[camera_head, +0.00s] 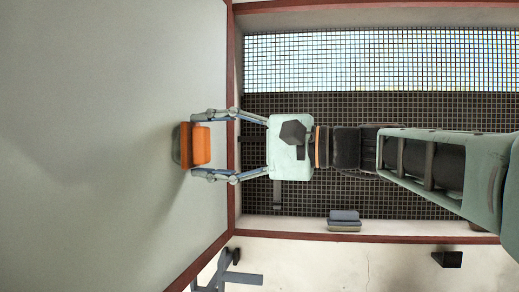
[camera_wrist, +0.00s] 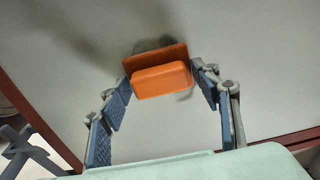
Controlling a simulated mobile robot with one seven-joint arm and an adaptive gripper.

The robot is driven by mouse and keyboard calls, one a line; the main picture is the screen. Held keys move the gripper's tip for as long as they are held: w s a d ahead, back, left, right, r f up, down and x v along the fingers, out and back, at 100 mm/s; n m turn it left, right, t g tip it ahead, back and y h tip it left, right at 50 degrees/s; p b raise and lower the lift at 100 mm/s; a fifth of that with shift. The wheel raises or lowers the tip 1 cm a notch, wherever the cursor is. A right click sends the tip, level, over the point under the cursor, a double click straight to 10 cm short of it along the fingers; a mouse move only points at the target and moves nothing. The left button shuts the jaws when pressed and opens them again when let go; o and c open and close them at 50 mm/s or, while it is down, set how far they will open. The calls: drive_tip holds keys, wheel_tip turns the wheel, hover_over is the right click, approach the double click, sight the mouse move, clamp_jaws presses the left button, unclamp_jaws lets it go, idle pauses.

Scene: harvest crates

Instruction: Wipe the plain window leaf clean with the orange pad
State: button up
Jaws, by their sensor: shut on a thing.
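The orange pad (camera_head: 200,145) has a grey layer on its left side and sits at the plain window leaf (camera_head: 90,90). The leaf is a pale grey panel with a red-brown frame, filling the left of the head view. Faint darker shading shows on it; I cannot tell dirt from shadow. My gripper (camera_head: 210,145) is shut on the pad, one finger along each end. In the wrist view the pad (camera_wrist: 160,77) lies between the fingertips in front of the leaf (camera_wrist: 260,40). I cannot tell whether it touches the leaf.
A dark gridded panel (camera_head: 400,110) lies behind my arm, its upper strip bright. A grey-blue block (camera_head: 344,220) sits at the lower frame edge. A dark box (camera_head: 447,259) is at lower right. A grey bracket-like piece (camera_head: 228,277) stands near the leaf's lower corner.

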sight(175, 135)
drive_tip(key=shift+s+a+b, duration=0.15)
drive_tip(key=shift+s+b, duration=0.3)
drive_tip(key=shift+s, duration=0.4)
drive_tip(key=shift+s+a+b, duration=0.15)
drive_tip(key=shift+s+b, duration=0.25)
drive_tip(key=shift+s, duration=0.45)
drive_tip(key=shift+a+r+p, duration=0.15)
drive_tip(key=shift+r+p, duration=0.5)
drive_tip(key=shift+r, duration=0.25)
drive_tip(key=shift+w+p, duration=0.65)
drive_tip(key=shift+w, duration=1.45)
drive_tip(key=w+d+p, duration=0.1)
drive_tip(key=w+p, duration=0.1)
drive_tip(key=w, duration=0.4)
drive_tip(key=shift+w+p, duration=0.3)
drive_tip(key=shift+p, duration=0.05)
drive_tip(key=shift+d, duration=0.15)
drive_tip(key=shift+s+d, duration=0.15)
drive_tip(key=shift+d, duration=2.6)
drive_tip(key=shift+d+f, duration=0.1)
drive_tip(key=c, duration=0.3)
